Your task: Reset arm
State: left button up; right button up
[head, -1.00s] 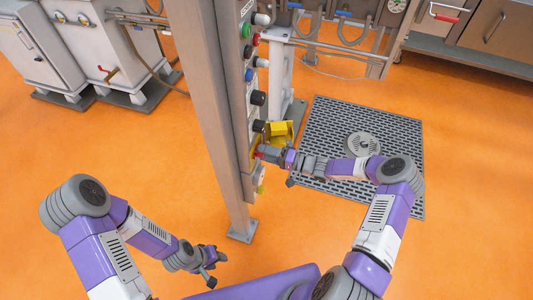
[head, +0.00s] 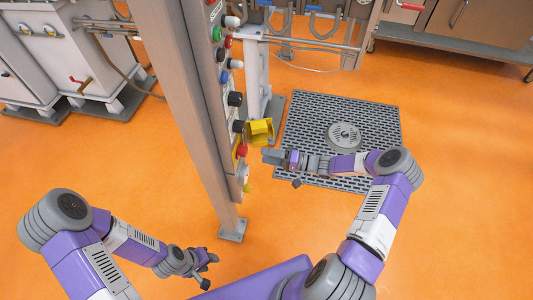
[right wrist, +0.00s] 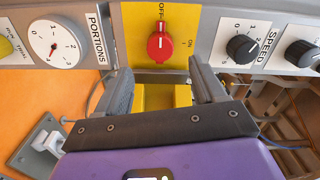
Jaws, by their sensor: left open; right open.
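My right gripper (head: 266,156) is open and empty, a short gap to the right of the control panel (head: 215,95). In the right wrist view its two fingers (right wrist: 160,85) are spread below a red knob (right wrist: 160,45) on a yellow plate marked OFF and ON. The same red knob (head: 242,151) shows low on the panel in the head view, clear of the fingers. My left gripper (head: 209,270) is open and empty, low over the floor near the foot of the post.
A yellow box-like part (head: 260,131) sits beside the panel, close above the right gripper. A PORTIONS dial (right wrist: 55,42) and a black SPEED knob (right wrist: 241,48) flank the red knob. A floor grate (head: 380,125) lies behind the right arm. The orange floor at right is clear.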

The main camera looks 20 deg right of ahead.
jog(key=s+a+f+g+h, duration=0.2)
jog(key=s+a+f+g, duration=0.5)
jog(key=s+a, duration=0.3)
jog(key=s+a+f+n+g+h, duration=0.1)
jog(key=s+f+h, duration=0.1)
jog(key=s+h, duration=0.2)
jog(key=s+a+f+g+h, duration=0.1)
jog(key=s+f+h, duration=0.2)
jog(key=s, duration=0.7)
jog(key=shift+s+n+h+p, duration=0.15)
jog(key=shift+n+h+p, duration=0.25)
jog(key=shift+h, duration=0.5)
jog(key=shift+a, duration=0.1)
jog(key=shift+c, duration=0.3)
